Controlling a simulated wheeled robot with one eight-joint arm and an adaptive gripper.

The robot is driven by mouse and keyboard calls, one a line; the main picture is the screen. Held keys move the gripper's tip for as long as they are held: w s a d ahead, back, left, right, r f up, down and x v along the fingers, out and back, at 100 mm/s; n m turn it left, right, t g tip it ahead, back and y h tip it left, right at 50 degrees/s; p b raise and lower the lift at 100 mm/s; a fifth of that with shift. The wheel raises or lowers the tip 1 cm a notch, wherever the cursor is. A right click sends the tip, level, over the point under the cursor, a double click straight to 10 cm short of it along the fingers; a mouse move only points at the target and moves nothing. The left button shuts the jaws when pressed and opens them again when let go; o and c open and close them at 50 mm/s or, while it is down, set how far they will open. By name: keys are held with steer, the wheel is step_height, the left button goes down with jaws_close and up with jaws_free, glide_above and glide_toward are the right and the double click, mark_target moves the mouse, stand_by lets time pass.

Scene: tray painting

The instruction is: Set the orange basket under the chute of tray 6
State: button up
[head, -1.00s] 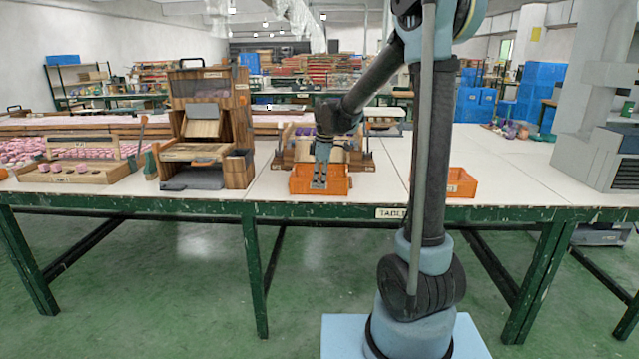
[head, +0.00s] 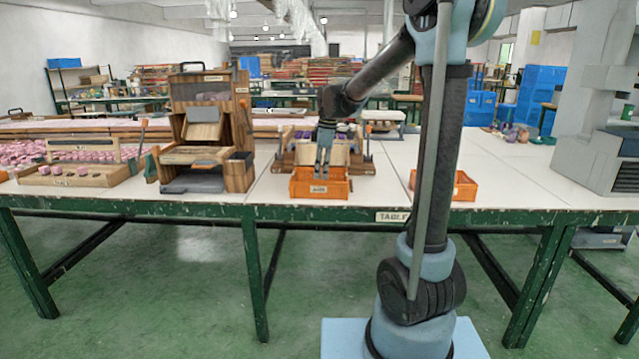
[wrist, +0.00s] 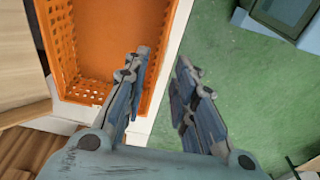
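An orange basket (head: 336,191) stands upright near the table's front edge, in front of a wooden tray fixture (head: 352,156). In the wrist view the basket (wrist: 108,40) fills the upper left. My gripper (head: 321,176) points down over the basket's front side, its fingertips close to the rim.
A second orange basket (head: 463,186) stands to the right, partly behind my arm. A tall wooden dispenser (head: 240,130) stands on the left, beside a wooden tray with pink pieces (head: 80,174).

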step_height(320, 180, up, 6)
steer(key=s+d+m, duration=0.4)
steer(key=s+d, duration=0.4)
steer(key=s+d+f+m, duration=0.4)
steer(key=s+f, duration=0.2)
steer(key=s, duration=0.2)
steer(key=s+d+f+m+t+h, duration=0.1)
steer(key=s+d+f+m, duration=0.3)
steer(key=s, duration=0.3)
steer(key=s+d+f+m+t, duration=0.1)
steer(key=s+d+f+m, duration=0.3)
steer(key=s+f, duration=0.3)
steer(key=shift+s+d+f+m, duration=0.3)
steer(key=shift+s+m, duration=0.4)
steer(key=shift+s, duration=0.1)
steer(key=shift+w+f, duration=0.2)
steer(key=shift+w, duration=0.2)
